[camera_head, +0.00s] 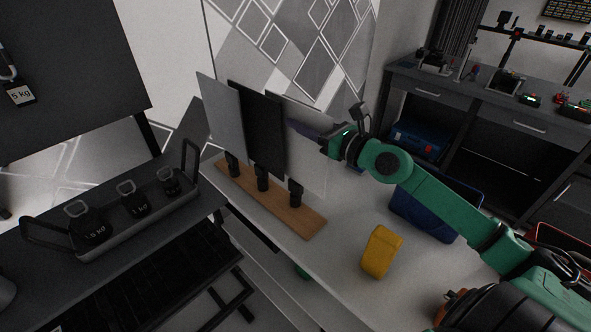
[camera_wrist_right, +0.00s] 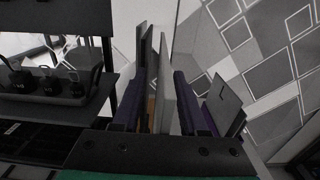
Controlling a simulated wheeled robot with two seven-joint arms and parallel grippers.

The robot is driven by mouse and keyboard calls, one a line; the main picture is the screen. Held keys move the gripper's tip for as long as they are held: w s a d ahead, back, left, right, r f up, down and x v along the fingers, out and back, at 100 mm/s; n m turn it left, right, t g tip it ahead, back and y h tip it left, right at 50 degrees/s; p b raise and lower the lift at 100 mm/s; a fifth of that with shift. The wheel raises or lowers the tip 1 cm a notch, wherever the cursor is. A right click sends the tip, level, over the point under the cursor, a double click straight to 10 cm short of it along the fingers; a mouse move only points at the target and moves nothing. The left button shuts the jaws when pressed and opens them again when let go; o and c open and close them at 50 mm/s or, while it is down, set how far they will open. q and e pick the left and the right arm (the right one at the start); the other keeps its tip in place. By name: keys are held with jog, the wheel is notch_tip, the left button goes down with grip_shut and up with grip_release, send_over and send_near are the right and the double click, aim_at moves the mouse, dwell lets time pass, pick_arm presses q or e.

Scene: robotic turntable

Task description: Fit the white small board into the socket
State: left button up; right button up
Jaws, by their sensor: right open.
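A wooden base (camera_head: 274,198) on the white table carries three black clip-like sockets, one of them the right-hand socket (camera_head: 296,192). A light grey board (camera_head: 219,112), a black board (camera_head: 257,130) and a white board (camera_head: 307,158) stand upright in a row over them. The white board is above the right-hand socket; whether its lower edge is seated cannot be told. My right gripper (camera_head: 312,134) is open at the white board's upper part. In the right wrist view, a pale board (camera_wrist_right: 165,98) stands between the purple fingers; contact is unclear. My left gripper is not in view.
A yellow object (camera_head: 381,251) and a blue bin (camera_head: 436,208) are on the right of the table. A tray (camera_head: 135,218) with several weights stands on the dark table at left. White tabletop is clear between the wooden base and the yellow object.

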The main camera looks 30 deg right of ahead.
grip_shut()
dwell(1.4)
